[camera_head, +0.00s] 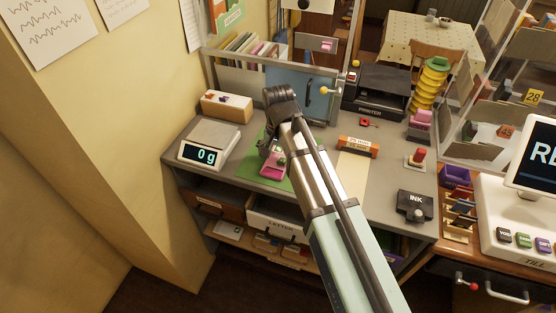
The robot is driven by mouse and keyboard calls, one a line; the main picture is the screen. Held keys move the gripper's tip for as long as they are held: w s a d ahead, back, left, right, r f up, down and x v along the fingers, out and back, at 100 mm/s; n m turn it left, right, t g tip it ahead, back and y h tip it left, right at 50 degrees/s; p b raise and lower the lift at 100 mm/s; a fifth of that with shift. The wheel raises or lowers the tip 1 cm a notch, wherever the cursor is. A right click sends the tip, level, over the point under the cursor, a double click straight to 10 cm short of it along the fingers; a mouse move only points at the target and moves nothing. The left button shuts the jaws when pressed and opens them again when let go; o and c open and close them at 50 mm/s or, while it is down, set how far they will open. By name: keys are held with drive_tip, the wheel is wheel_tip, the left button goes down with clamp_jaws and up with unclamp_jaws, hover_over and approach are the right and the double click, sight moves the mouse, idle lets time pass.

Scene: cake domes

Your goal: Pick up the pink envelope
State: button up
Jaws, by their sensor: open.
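A small pink object (273,165) lies on the green mat (284,183) on the grey counter. It may be the pink envelope, but its shape is partly hidden and too small to make out. My gripper (266,150) is open and points down over the mat, just above and beside the pink object. I cannot tell whether the fingers touch it. My arm covers the right part of the mat.
A scale (208,143) reading 0 g stands left on the grey counter (240,160). A wooden box (226,107) is behind it. An orange-and-dark block (358,147), an ink box (414,205) and a printer (376,103) are to the right. A glass panel borders the back.

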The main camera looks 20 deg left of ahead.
drive_tip(key=shift+c, duration=0.4)
drive_tip(key=c, duration=1.1)
drive_tip(key=shift+r, duration=0.15)
